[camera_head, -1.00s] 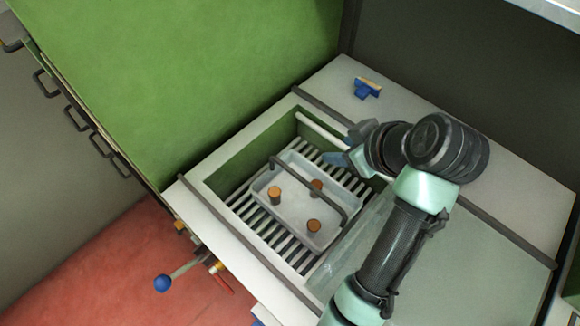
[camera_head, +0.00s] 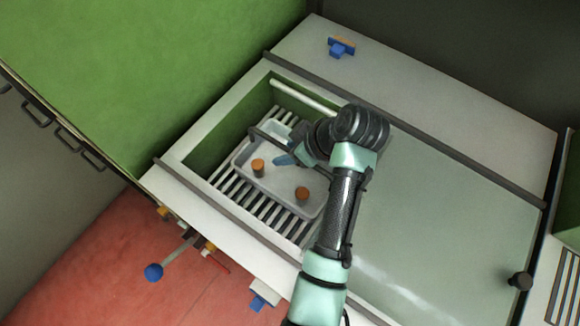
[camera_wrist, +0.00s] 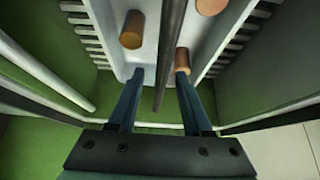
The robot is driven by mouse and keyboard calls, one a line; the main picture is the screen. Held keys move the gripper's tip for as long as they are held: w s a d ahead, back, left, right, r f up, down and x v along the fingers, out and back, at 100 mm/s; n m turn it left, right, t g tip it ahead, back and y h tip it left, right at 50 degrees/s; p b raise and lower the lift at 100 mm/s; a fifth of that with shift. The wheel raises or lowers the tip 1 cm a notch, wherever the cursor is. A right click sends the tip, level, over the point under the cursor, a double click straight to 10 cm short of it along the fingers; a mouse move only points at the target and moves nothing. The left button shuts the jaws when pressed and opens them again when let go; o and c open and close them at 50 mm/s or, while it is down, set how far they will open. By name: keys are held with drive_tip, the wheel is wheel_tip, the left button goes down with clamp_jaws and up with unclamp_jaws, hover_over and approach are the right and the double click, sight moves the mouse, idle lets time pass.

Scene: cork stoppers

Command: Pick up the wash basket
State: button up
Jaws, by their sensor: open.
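The wash basket (camera_head: 276,187) is a pale grey tray with a dark bar handle (camera_head: 263,138). It sits on slats inside a green-walled well. Cork stoppers stand in it, one at the left (camera_head: 257,168) and one at the front right (camera_head: 302,193); the wrist view shows a third. My gripper (camera_head: 285,160) is over the basket, and my arm hides part of the handle and basket. In the wrist view my gripper (camera_wrist: 160,72) is open and empty, and the handle (camera_wrist: 169,50) runs between its two fingers. Whether they touch it I cannot tell.
The slatted rack (camera_head: 262,208) lies under the basket. A light rod (camera_head: 303,97) crosses the well's back edge. A glassy panel (camera_head: 430,220) covers the counter to the right. A blue and orange item (camera_head: 341,47) lies on the back ledge. A blue-knobbed lever (camera_head: 153,272) sticks out in front.

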drive_tip(key=shift+x, duration=1.2)
clamp_jaws()
drive_tip(key=shift+r, duration=0.1)
idle(0.4)
